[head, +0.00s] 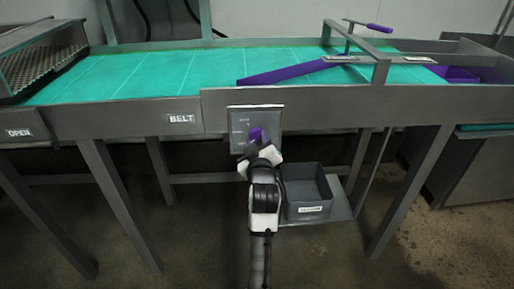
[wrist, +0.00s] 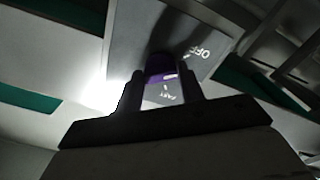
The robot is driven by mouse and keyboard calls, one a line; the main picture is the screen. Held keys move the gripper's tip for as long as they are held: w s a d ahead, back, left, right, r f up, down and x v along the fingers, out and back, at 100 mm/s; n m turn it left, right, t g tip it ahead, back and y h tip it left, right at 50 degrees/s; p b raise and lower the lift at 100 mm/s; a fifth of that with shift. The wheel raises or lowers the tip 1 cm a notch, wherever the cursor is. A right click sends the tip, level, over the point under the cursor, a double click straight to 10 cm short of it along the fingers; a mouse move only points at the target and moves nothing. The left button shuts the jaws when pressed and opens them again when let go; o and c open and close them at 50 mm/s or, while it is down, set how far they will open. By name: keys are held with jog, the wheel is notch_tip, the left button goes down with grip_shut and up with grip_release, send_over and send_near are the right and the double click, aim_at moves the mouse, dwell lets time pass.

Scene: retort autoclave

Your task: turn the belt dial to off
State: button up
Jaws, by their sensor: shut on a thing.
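The belt dial is a purple knob (head: 257,135) on a grey control plate (head: 240,115) on the front of the conveyor, right of the BELT label (head: 181,119). My gripper (head: 258,148) reaches up from below and is shut on the dial. In the wrist view the dial (wrist: 160,70) sits between the two dark fingers of my gripper (wrist: 160,84). An OFF mark (wrist: 206,53) shows on the plate to the right of the dial. Another small, upside-down label lies between the fingers. A pale mark shows on the dial; its exact pointing is hard to tell.
A turquoise belt (head: 190,70) runs above, with a purple diverter bar (head: 290,73) across it. A grey bin (head: 307,190) stands on a low shelf right of my arm. Steel legs stand on both sides. An OPEN label (head: 19,132) is far left.

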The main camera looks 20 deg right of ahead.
jog(key=shift+n+b, duration=0.5)
jog(key=shift+n, duration=0.5)
jog(key=o, duration=1)
jog(key=shift+s, duration=0.1)
jog(key=v, duration=1.3)
jog(key=shift+s+p, duration=0.3)
